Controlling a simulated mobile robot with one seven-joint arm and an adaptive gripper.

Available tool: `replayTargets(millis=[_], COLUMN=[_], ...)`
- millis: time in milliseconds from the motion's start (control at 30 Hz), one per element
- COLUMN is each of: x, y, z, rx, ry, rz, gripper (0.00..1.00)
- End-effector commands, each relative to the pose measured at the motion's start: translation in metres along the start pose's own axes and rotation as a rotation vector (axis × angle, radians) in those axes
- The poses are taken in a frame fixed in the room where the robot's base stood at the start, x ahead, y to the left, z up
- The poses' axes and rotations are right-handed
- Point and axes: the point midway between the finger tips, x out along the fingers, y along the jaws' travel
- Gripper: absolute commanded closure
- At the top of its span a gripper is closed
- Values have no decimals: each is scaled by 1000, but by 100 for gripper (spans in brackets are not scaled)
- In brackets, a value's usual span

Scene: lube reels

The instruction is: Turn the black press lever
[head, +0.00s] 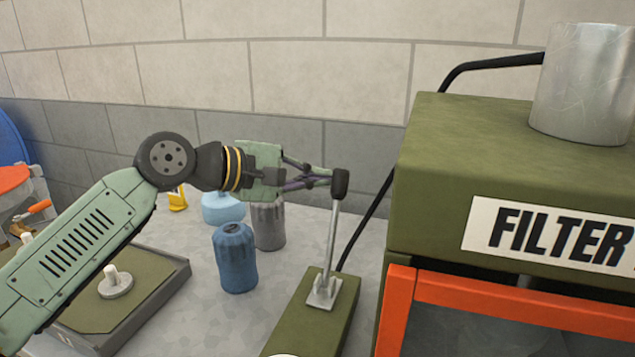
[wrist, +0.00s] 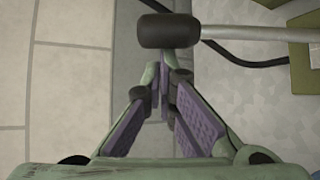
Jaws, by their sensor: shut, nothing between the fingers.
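The press lever is a thin grey metal rod (head: 331,237) with a black knob (head: 340,183) on top. It stands nearly upright from a metal bracket (head: 323,291) on a green base (head: 308,325). My gripper (head: 328,179) is shut and empty, pointing right, with its fingertips right at the left side of the knob. In the wrist view the black knob (wrist: 169,31) sits just beyond the closed fingertips (wrist: 169,62), and the rod (wrist: 240,33) runs off to the right. The knob is not between the fingers. I cannot tell whether the tips touch it.
A green cabinet (head: 440,170) marked FILTER, with an orange frame (head: 395,310), stands close on the right. A blue bottle (head: 236,262), a grey bottle (head: 268,225) and a light blue container (head: 222,208) stand below my arm. A tray (head: 160,290) is at lower left.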

Motion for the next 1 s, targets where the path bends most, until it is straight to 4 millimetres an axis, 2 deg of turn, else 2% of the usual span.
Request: replayTargets(millis=[567, 767, 1000], x=[-12, -26, -50], y=[-6, -13, -22], z=[10, 20, 39], rx=[63, 130, 243], ry=[-2, -4, -5], rz=[85, 174, 324], gripper=[100, 100, 100])
